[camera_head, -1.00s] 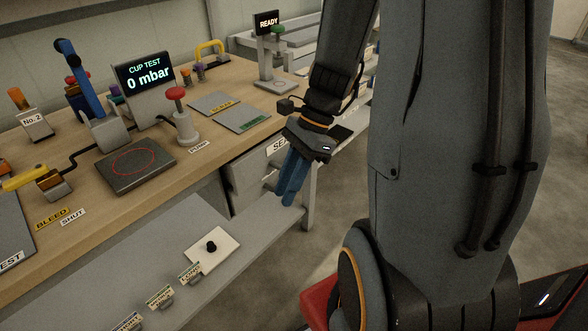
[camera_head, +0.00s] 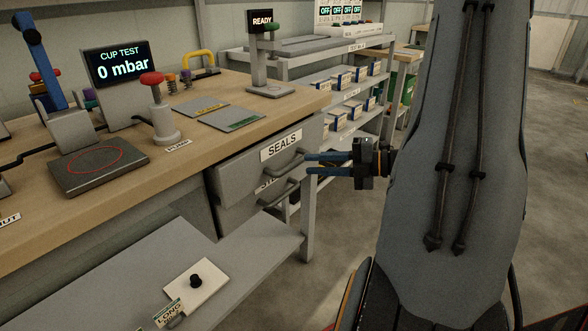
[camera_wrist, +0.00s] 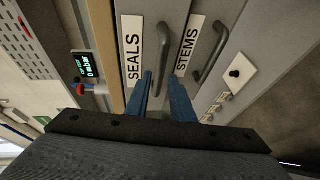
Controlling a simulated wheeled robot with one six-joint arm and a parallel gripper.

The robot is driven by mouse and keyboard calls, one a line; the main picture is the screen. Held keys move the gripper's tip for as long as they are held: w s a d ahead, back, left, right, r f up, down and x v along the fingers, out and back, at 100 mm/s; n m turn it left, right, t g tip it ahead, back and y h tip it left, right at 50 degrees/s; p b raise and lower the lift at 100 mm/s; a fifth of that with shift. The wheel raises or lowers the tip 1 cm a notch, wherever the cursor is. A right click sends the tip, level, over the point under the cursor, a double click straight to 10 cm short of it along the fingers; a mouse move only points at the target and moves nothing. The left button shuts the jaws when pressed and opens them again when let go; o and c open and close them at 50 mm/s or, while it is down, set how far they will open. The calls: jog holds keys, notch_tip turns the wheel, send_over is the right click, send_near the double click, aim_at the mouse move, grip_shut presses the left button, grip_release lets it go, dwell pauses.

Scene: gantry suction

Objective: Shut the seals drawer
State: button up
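The seals drawer (camera_head: 240,171) is a grey front with a white SEALS label under the wooden bench top; how far it stands out is hard to tell. Its dark bar handle (camera_head: 286,165) shows below the label. My gripper (camera_head: 307,163) points left at the drawer, its two blue fingers apart and empty, the tips close to the handle's right end. In the wrist view, the seals handle (camera_wrist: 161,40) runs down between the fingertips (camera_wrist: 160,75). I cannot tell whether they touch it.
The stems drawer (camera_wrist: 198,25) is directly below, with its own handle (camera_head: 280,194). A grey lower shelf (camera_head: 130,265) carries a white plate with a black knob (camera_head: 196,281). The bench top holds a CUP TEST display (camera_head: 118,70) and a red-topped post (camera_head: 162,110). Open floor lies to the right.

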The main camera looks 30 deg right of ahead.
aim_at(298, 164)
jog(key=x, duration=0.6)
jog(key=shift+w+a+b, duration=0.1)
jog(key=shift+a+b, duration=0.1)
jog(key=shift+b, duration=0.2)
grip_shut()
